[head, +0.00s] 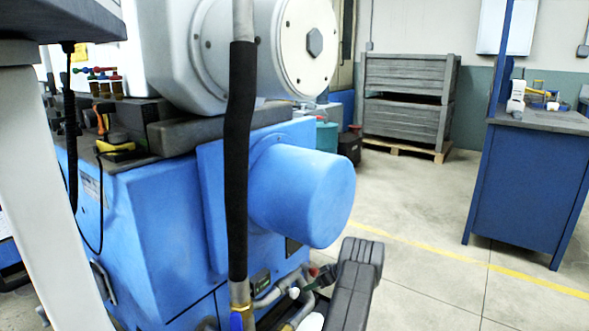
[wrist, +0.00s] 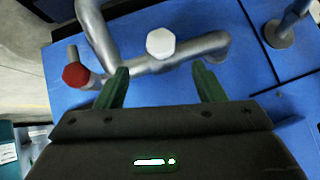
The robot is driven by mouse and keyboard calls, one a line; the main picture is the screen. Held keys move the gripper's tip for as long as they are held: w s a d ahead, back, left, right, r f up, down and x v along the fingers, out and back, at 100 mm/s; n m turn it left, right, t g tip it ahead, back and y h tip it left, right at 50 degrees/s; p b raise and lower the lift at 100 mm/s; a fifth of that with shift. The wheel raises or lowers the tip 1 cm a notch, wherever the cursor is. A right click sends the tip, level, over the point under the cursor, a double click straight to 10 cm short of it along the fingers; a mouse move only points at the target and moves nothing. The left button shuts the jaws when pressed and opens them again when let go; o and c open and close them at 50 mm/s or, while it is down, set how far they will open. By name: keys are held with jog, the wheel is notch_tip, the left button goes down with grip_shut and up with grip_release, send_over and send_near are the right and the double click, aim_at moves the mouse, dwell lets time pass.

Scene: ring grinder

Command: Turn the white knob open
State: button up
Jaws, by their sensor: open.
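The white knob (wrist: 160,43) shows in the wrist view as a small faceted cap on a grey metal pipe, near the top middle. My gripper (wrist: 160,82) is open, with its two green fingers apart. The knob appears between and beyond the fingertips, and neither finger visibly touches it. In the head view my gripper (head: 322,280) is low, beside the pipes at the base of the blue machine. A small white part (head: 294,293) shows there, but I cannot tell for sure that it is the same knob.
A red knob (wrist: 75,75) sits on the pipe left of the white one. The blue machine (head: 150,240) stands close behind the pipes. A black hose (head: 238,150) hangs in front of it. Open floor (head: 430,270) lies to the right, before a blue workbench (head: 525,185).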

aim_at(292, 295)
jog(key=b+x, duration=0.3)
jog(key=x, duration=1)
jog(key=shift+s, duration=0.2)
jog(key=t+h+p, duration=0.1)
jog(key=n+t+p, duration=0.1)
jog(key=p, duration=0.1)
jog(key=shift+w+d+f+h, duration=0.1)
jog(key=shift+w+f+h, duration=0.05)
jog(key=shift+h, duration=0.25)
jog(key=shift+w+d+n+t+h+p, duration=0.15)
jog(key=shift+n+t+h+p, duration=0.35)
jog(key=shift+n+t, duration=0.25)
jog(key=shift+w+d+n+t+h+b, duration=0.1)
jog(key=shift+n+t+h+b, duration=0.4)
jog(key=shift+t+b, duration=0.4)
jog(key=shift+w+n+t+h+b, duration=0.15)
jog(key=shift+n+t+h+b, duration=0.35)
jog(key=shift+t+b, duration=0.4)
jog(key=shift+w+d+r+n+t+h+b, duration=0.15)
jog(key=shift+n+t+b, duration=0.1)
jog(key=shift+n+t, duration=0.2)
jog(key=shift+s+r+n+t+h+b, duration=0.1)
jog(key=shift+n+t+h+b, duration=0.15)
jog(key=shift+t, duration=0.35)
jog(key=shift+w+d+r+n+t+h+b, duration=0.1)
jog(key=shift+n+t+b, duration=0.15)
jog(key=shift+n+t, duration=0.25)
